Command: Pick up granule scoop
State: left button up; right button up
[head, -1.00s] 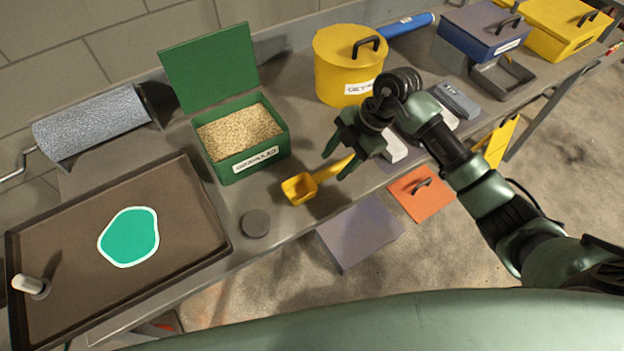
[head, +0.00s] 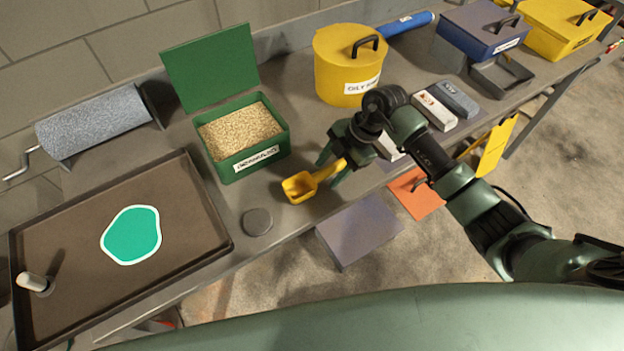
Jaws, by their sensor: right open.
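The yellow granule scoop (head: 300,187) lies on the grey bench near its front edge, its bowl toward the left and its handle pointing up and right. My right gripper (head: 331,172) is open, with its fingers on either side of the scoop's handle. I cannot tell whether the fingers touch the handle. Part of the handle is hidden behind the gripper. My left gripper is not in view.
An open green box (head: 240,138) of granules stands behind the scoop. A dark round disc (head: 257,222) and a brown tray (head: 85,285) with a green patch lie left. A yellow lidded bin (head: 345,66) stands behind my right arm. Pale blocks (head: 433,111) lie right.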

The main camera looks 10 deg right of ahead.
aim_at(330, 168)
grip_shut()
dwell(0.4)
notch_tip(330, 168, up, 20)
jog(key=b, duration=0.2)
jog(key=shift+r+b, duration=0.25)
jog(key=shift+b, duration=0.05)
